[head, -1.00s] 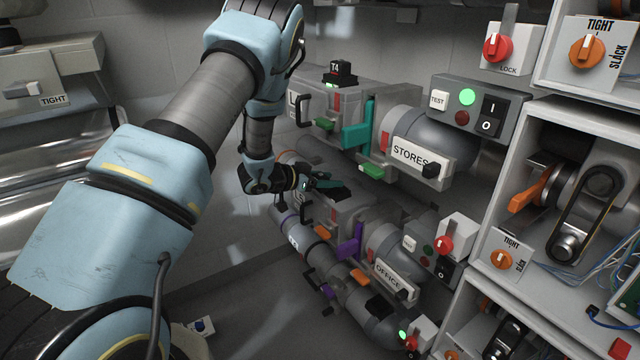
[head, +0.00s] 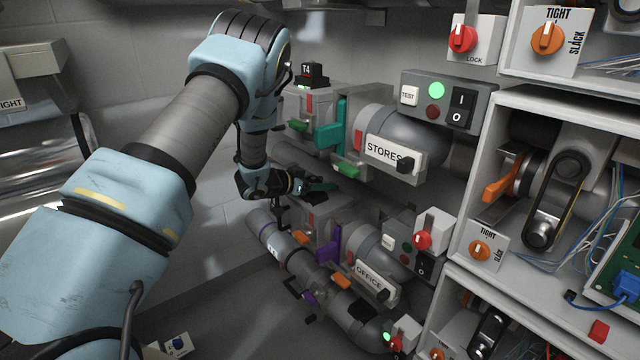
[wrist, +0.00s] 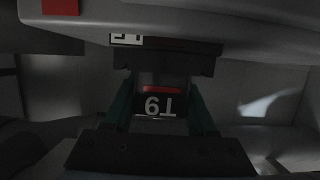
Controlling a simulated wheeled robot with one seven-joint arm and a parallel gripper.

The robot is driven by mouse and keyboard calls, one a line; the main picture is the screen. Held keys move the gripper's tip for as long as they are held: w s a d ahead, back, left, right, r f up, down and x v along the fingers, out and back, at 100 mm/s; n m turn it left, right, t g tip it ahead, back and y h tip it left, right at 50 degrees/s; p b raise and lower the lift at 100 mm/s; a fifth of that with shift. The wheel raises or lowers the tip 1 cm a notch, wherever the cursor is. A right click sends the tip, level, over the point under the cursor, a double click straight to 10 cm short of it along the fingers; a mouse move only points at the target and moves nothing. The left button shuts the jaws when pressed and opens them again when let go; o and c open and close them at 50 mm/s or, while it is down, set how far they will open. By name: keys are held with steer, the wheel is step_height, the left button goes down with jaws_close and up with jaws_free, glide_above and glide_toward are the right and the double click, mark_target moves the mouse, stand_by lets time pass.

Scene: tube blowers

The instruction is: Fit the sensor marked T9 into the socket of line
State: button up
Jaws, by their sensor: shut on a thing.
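The sensor marked T9 (wrist: 160,104) is a dark block with a red stripe. It sits between the two teal fingers of my gripper (wrist: 160,112) in the wrist view, its lettering upside down. In the head view my gripper (head: 318,187) is below the STORES unit and just above the OFFICE line's housing (head: 318,213); the sensor is too small to make out there. A dark block (wrist: 165,62) lies beyond the sensor in the wrist view. I cannot tell whether they touch. No empty socket can be made out clearly.
A sensor marked T4 (head: 307,72) stands on the upper unit, beside the STORES label (head: 385,150). The OFFICE label (head: 369,282) is on the pipe below. Teal (head: 331,125) and purple (head: 331,247) levers project nearby. Shelves with belts and knobs (head: 481,250) crowd the right.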

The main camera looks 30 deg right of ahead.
steer(key=shift+f, duration=0.5)
jaws_close()
steer(key=o, duration=1.5)
jaws_free()
steer(key=shift+r, duration=0.15)
steer(key=shift+c, duration=0.2)
steer(key=b+v, duration=0.1)
steer(key=v, duration=0.9)
steer(key=shift+a+r, duration=0.15)
steer(key=shift+a, duration=0.25)
steer(key=shift+s, duration=0.15)
